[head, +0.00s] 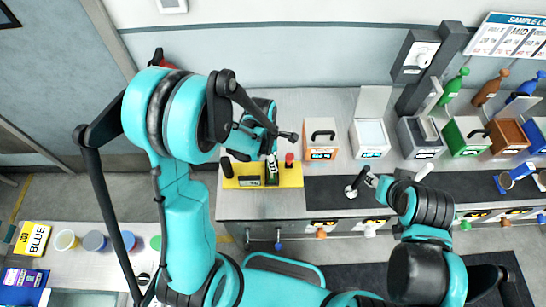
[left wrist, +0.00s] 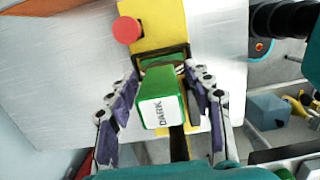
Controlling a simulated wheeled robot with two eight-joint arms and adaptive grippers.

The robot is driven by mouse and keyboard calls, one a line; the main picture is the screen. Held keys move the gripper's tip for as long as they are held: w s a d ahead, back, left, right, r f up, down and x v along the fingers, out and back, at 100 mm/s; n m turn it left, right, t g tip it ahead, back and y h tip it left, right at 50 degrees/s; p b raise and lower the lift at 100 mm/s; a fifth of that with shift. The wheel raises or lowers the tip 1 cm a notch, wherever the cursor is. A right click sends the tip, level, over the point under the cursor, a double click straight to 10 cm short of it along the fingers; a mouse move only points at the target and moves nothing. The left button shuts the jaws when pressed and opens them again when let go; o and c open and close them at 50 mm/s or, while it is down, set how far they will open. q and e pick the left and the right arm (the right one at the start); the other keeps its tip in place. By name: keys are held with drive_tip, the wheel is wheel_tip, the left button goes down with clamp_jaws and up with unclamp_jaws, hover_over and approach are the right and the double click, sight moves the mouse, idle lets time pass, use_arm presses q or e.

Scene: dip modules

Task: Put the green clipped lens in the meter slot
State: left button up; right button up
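The green clipped lens (left wrist: 160,97) is a green block with a white label reading DARK. It stands in the black-framed slot (left wrist: 162,58) of the yellow meter (head: 293,178), and also shows in the head view (head: 272,174). How deep it sits cannot be told. My left gripper (left wrist: 162,85) is just above the meter with its fingers on either side of the lens; gaps show between the pads and the lens, so it is open. My right gripper (head: 370,181) is over the dark counter strip; its fingers are too small to read.
A red button (head: 289,159) stands on the meter beside the slot. Orange (head: 320,137), white (head: 370,137) and green (head: 467,136) bins line the counter to the right. A small black-handled object (head: 352,190) is near my right gripper. Bare metal counter lies below the meter.

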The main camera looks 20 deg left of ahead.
use_arm(q)
drive_tip(key=shift+r, duration=0.25)
drive_tip(key=r+p, duration=0.1)
drive_tip(key=r, duration=0.2)
drive_tip(key=a+r, duration=0.1)
drive_tip(key=r, duration=0.3)
drive_tip(key=r+p, duration=0.1)
drive_tip(key=r, duration=0.3)
drive_tip(key=shift+s+a+r+p, duration=0.2)
drive_tip(key=shift+s+p, duration=0.05)
drive_tip(key=shift+p, duration=0.05)
drive_tip(key=shift+s+r, duration=0.1)
drive_tip(key=shift+r, duration=0.2)
drive_tip(key=s+a+r+m+t, duration=0.2)
drive_tip(key=s+r+m+t, duration=0.1)
drive_tip(key=m, duration=0.7)
drive_tip(key=s+a+r+m+t+y, duration=0.1)
drive_tip(key=s+r+m+t, duration=0.2)
drive_tip(key=s+r+m, duration=0.3)
drive_tip(key=m, duration=0.5)
drive_tip(key=shift+s+a+r+t, duration=0.15)
drive_tip(key=shift+s+a+t, duration=0.2)
drive_tip(key=shift+t, duration=0.05)
